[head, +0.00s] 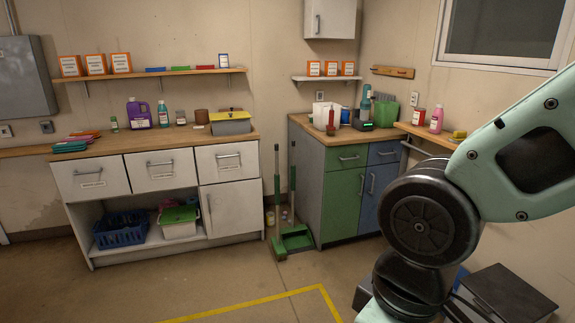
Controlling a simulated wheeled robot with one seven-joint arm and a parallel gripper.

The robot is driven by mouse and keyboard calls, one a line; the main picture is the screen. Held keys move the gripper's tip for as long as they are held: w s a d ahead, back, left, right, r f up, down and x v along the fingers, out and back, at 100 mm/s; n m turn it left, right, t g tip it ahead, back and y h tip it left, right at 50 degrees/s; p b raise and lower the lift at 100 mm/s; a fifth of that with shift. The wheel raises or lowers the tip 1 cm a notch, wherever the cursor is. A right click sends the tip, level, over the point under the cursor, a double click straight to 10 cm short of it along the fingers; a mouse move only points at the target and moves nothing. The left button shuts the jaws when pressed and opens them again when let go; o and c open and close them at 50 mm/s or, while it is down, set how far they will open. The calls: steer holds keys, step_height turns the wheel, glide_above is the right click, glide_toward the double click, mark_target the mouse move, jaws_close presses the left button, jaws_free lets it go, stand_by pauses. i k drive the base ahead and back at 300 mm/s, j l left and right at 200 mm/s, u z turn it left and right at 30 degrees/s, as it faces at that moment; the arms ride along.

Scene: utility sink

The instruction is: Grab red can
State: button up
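A small red and white can (418,117) stands upright on the wooden ledge (428,136) along the right wall, left of a pink bottle (436,119). A red bottle-shaped item (331,121) stands on the corner cabinet. It is too small to tell exactly what it is. My arm crosses the right side of the head view, in front of part of the ledge. My gripper is not in view, so whether it is open or shut does not show.
A corner cabinet (345,184) with green and blue fronts carries several bottles and a green container (386,113). A white-drawer counter (145,170) stands left. A broom and green dustpan (296,237) stand between them. The floor in front is clear.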

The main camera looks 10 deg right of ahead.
mark_target(419, 114)
steer(key=i+z, duration=0.15)
steer(key=i, duration=1.75)
steer(key=i+z, duration=0.5)
steer(key=i+j+z, duration=0.25)
steer(key=i+z, duration=0.65)
steer(key=i+j+z, duration=0.2)
steer(key=i+z, duration=0.25)
steer(key=k, duration=0.05)
